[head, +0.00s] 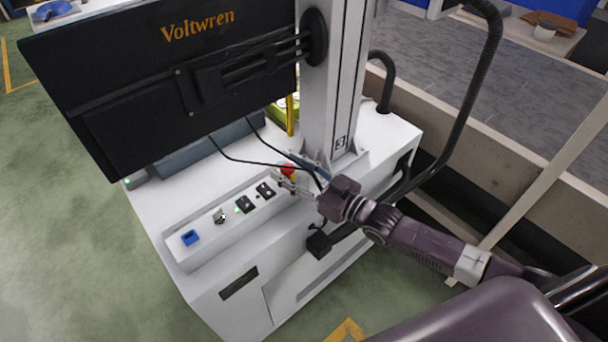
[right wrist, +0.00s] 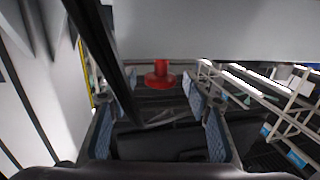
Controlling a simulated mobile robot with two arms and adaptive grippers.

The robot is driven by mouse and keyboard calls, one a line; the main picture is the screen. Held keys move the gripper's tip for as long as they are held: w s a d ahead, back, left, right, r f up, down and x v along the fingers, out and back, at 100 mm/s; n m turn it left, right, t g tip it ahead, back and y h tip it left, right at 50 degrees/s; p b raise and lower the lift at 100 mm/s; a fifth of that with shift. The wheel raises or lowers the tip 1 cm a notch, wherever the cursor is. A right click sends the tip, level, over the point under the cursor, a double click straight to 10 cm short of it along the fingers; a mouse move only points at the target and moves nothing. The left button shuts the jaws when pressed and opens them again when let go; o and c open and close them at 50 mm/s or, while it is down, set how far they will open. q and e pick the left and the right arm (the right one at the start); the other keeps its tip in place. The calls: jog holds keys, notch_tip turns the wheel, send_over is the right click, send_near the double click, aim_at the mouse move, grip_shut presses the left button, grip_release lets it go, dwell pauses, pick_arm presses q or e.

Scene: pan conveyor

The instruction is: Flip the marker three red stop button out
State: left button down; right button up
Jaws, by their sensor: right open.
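The red stop button (head: 288,169) sits at the right end of the control strip on the white cabinet, by the foot of the grey column. It also shows in the right wrist view (right wrist: 160,76), straight ahead between the fingers. My right gripper (head: 287,184) is open, with its fingertips close to the button. In the right wrist view the open fingers (right wrist: 163,100) stand left and right of the button. Whether they touch it I cannot tell. My left gripper is not in view. I cannot make out a marker number beside the button.
The control strip (head: 229,214) also carries a blue switch (head: 190,237), a selector knob (head: 219,216) and black switches (head: 254,197). A large black monitor (head: 170,80) overhangs the cabinet on the left. The grey column (head: 335,80) and hanging black cables stand close to my right gripper.

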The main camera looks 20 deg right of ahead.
jog(key=v, duration=1.1)
jog(key=shift+s+d, duration=0.2)
jog(key=shift+s, duration=0.05)
jog(key=s+a+f+m+g+h, duration=0.1)
jog(key=s+a+f+g+h, duration=0.35)
jog(key=a+f, duration=0.35)
jog(key=s+d+f+m+g+h, duration=0.2)
jog(key=s+d+g, duration=0.15)
jog(key=s, duration=0.55)
jog(key=s+d+f+m+g+h, duration=0.1)
jog(key=s+d+f+g+h, duration=0.2)
jog(key=s, duration=0.5)
notch_tip(320, 180, down, 26)
jog(key=s+a+g, duration=0.1)
jog(key=s+g, duration=0.1)
jog(key=s, duration=0.1)
jog(key=s+d+f+g, duration=0.1)
jog(key=s+d+f, duration=0.2)
jog(key=s+f, duration=1.2)
jog(key=shift+s, duration=0.6)
